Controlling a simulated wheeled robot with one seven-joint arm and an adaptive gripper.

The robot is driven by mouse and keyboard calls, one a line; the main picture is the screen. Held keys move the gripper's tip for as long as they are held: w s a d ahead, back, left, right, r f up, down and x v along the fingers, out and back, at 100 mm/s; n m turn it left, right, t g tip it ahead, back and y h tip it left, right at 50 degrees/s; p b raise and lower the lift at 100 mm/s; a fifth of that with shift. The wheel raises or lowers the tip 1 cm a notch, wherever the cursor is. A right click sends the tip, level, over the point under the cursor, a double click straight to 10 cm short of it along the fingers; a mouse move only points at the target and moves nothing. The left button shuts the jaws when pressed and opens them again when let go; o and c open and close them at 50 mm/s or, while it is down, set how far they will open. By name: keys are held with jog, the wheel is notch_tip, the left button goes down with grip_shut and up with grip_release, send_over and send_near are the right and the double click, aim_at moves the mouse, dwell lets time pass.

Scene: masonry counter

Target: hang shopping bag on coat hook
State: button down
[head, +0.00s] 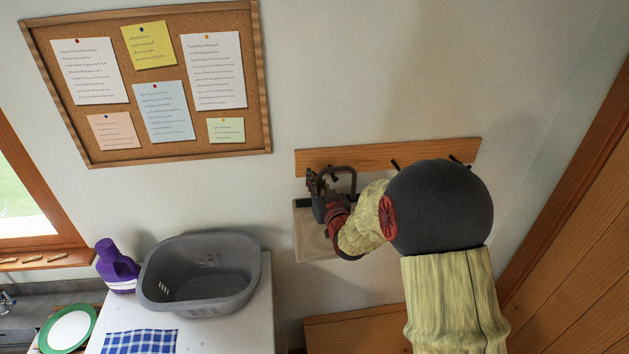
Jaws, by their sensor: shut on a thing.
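A wooden coat rail (430,152) is fixed to the wall and carries dark hooks. Two hooks show on its right part, one hook (395,163) near the middle and one (455,159) farther right. The beige shopping bag (312,240) is upright in front of the wall, below the rail's left end. My gripper (316,182) is at the top of the bag, shut on it, close to the rail's left part. A dark curved loop shows beside the gripper, over the rail's lower edge. My gripper and arm hide much of the bag; whether its handle touches a hook I cannot tell.
A corkboard (265,80) with pinned notes hangs at upper left. A grey basin (205,297), a purple bottle (116,268) and a blue checked cloth (140,341) are on the white counter at lower left. A wooden panel (590,260) stands at right.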

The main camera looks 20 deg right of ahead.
aim_at(308, 165)
jog(key=shift+w+d+p, duration=0.25)
jog(key=shift+w, duration=0.5)
jog(key=shift+w+d+p, duration=0.2)
jog(key=shift+w, duration=0.55)
jog(key=shift+w+d+f+b, duration=0.1)
jog(key=shift+w+f+b, duration=0.2)
jog(key=shift+f+b, duration=0.75)
jog(key=shift+w+d+f+b, duration=0.1)
jog(key=shift+w+f+b, duration=0.2)
jog(key=shift+f+b, duration=0.75)
jog(key=shift+r+b, duration=0.2)
jog(key=shift+b, duration=0.2)
jog(key=c, duration=1.9)
grip_release()
jog(key=shift+o, duration=0.3)
jog(key=shift+f, duration=0.2)
jog(key=shift+s, duration=0.15)
